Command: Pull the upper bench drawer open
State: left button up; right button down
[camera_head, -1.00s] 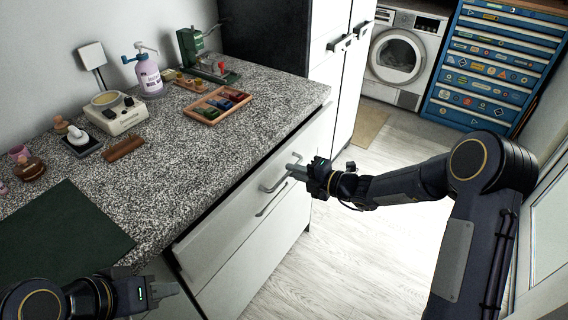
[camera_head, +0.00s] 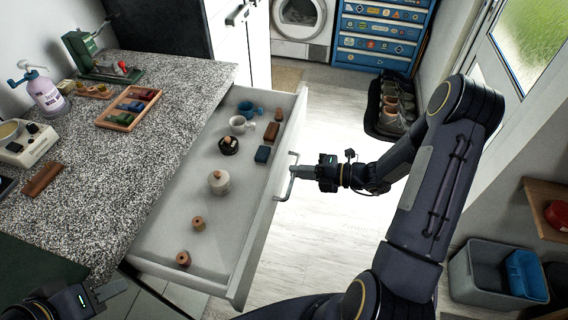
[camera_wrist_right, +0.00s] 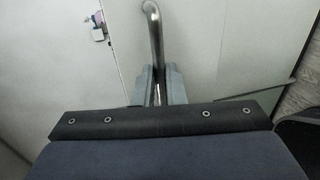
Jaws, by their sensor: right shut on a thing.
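The upper bench drawer (camera_head: 158,228) stands pulled well out from under the granite worktop in the head view. Inside lie two mugs, a dark round tin, a lidded pot, small blocks and stoppers. My right gripper (camera_head: 300,172) is shut on the bar handle (camera_head: 286,186) on the drawer's front. In the right wrist view the metal handle (camera_wrist_right: 153,40) runs down between the two fingers (camera_wrist_right: 160,86). My left gripper (camera_head: 112,289) is at the lower left by the worktop corner, away from the drawer; its jaw state is unclear.
The worktop (camera_head: 140,165) holds a wooden tray (camera_head: 128,108), a pump bottle (camera_head: 45,95) and a green machine (camera_head: 90,55). Shoes on a dark mat (camera_head: 385,125) lie beyond. A grey bin (camera_head: 487,275) stands at right. Pale floor right of the drawer is clear.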

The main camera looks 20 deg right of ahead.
jog(key=shift+s+d, duration=0.35)
jog(key=shift+d, duration=0.1)
jog(key=c, duration=1.5)
grip_release()
jog(key=v, duration=0.7)
jog(key=shift+s+d, duration=0.25)
jog(key=shift+d, duration=0.1)
